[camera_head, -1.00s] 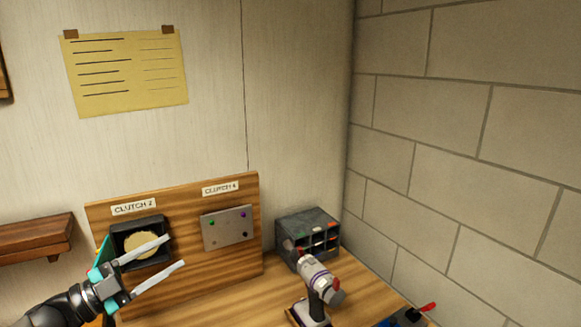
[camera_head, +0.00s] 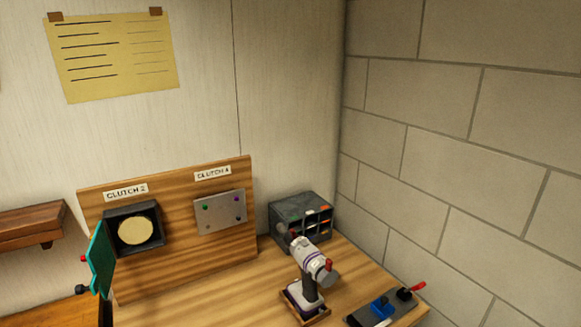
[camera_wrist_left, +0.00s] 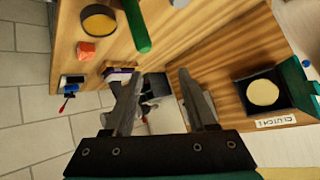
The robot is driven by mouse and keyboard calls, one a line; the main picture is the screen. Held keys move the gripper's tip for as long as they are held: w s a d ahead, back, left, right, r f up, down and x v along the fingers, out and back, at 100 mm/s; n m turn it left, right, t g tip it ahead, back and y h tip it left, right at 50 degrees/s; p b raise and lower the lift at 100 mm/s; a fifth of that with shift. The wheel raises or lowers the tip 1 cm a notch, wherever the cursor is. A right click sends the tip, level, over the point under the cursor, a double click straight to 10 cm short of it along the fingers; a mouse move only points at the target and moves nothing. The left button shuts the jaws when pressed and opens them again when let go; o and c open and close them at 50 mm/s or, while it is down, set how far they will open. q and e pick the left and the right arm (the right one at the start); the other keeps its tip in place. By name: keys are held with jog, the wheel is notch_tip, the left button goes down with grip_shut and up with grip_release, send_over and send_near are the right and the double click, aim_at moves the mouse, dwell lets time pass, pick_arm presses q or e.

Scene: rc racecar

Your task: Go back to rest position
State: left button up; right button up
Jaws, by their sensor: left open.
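My left gripper (camera_wrist_left: 158,78) shows in the left wrist view, open, with nothing between its two fingers. In the head view neither gripper is visible. The wooden clutch board (camera_head: 180,260) stands at the back of the workbench. Its CLUTCH 2 box (camera_head: 133,229) is open, with a round cream disc inside and a teal door (camera_head: 101,263) swung out to the left. The open box also shows at the right of the left wrist view (camera_wrist_left: 262,92), apart from the gripper. A metal plate (camera_head: 219,212) with small coloured knobs is under the other clutch label.
A cordless drill (camera_head: 309,264) stands on the workbench (camera_head: 240,297) in front of a grey drawer organizer (camera_head: 301,221). Tools with red and blue parts (camera_head: 385,307) lie to the right. A block wall (camera_head: 460,150) bounds the right side. A wooden shelf (camera_head: 31,227) is at left.

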pick_arm(q)
jog(key=s+d+f+n+g, duration=0.1)
jog(key=s+g, duration=0.2)
jog(key=s, duration=0.5)
jog(key=s+d+f+n+g, duration=0.15)
jog(key=s+g, duration=0.25)
jog(key=s, duration=0.4)
notch_tip(320, 180, down, 31)
jog(key=s+m+b, duration=0.1)
jog(key=s+b, duration=0.1)
jog(key=b, duration=0.9)
jog(key=s+a+f+g+b, duration=0.1)
jog(key=s+f+b, duration=0.4)
jog(key=f, duration=0.8)
jog(key=s+a+f+g+b, duration=0.1)
jog(key=s+a+f+b, duration=0.1)
jog(key=s+f+b, duration=0.4)
jog(key=s+f, duration=0.4)
jog(key=f, duration=0.3)
jog(key=shift+s+a, duration=0.2)
jog(key=shift+s, duration=0.15)
